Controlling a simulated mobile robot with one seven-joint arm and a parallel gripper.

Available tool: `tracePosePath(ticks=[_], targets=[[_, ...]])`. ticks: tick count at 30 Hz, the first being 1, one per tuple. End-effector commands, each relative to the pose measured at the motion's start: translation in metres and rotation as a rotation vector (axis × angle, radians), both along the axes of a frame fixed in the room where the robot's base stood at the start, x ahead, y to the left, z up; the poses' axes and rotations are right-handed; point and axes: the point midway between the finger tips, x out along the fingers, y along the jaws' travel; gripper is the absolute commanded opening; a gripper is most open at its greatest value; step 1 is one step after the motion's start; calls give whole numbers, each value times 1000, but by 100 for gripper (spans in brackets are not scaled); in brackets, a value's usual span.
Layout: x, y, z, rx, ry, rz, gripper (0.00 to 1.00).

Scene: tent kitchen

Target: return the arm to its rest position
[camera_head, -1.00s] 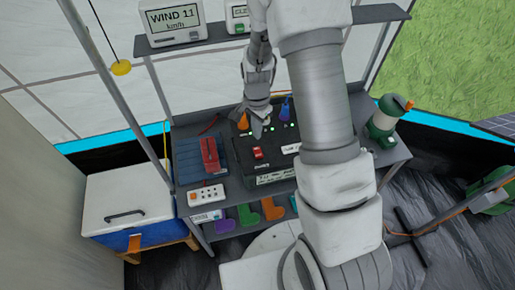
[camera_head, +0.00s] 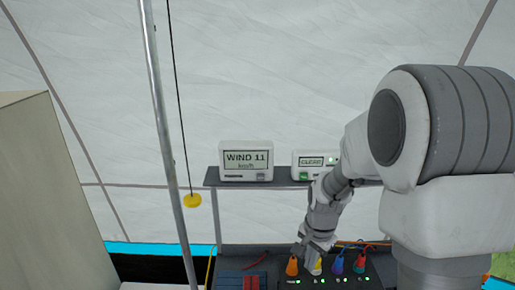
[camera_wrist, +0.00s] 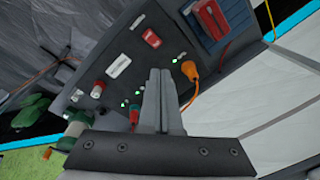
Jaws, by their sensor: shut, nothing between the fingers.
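My gripper (camera_head: 314,254) is at the end of my bent arm, in front of the shelf and just above the dark panel (camera_head: 323,284) with its row of plugs. In the wrist view my gripper (camera_wrist: 160,72) is shut, with its two fingers together and nothing between them. The panel (camera_wrist: 128,52) lies beyond the fingertips there, with a red switch (camera_wrist: 151,37) and green lights. An orange plug (camera_wrist: 190,70) with a cable is close to the right of the fingers. In the head view, orange, yellow, blue and red plugs stand near the gripper.
The upper shelf (camera_head: 212,177) carries a display reading WIND 11 (camera_head: 246,160) and a second display reading CLEAR (camera_head: 311,161), close to my arm. A grey pole (camera_head: 165,130) and a yellow pull knob (camera_head: 191,200) on a cord are at the left. A green lantern (camera_wrist: 78,123) shows in the wrist view.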

Motion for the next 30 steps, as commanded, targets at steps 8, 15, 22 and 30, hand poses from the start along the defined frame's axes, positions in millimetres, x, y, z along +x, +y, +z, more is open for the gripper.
tracePosePath(ticks=[8, 15, 22, 30], targets=[[-37, 1, 86, -26, -116, 219, 0], [-82, 0, 140, -77, -206, 409, 0], [-130, -1, 176, -147, -289, 582, 0], [-178, -3, 194, -234, -357, 745, 0]])
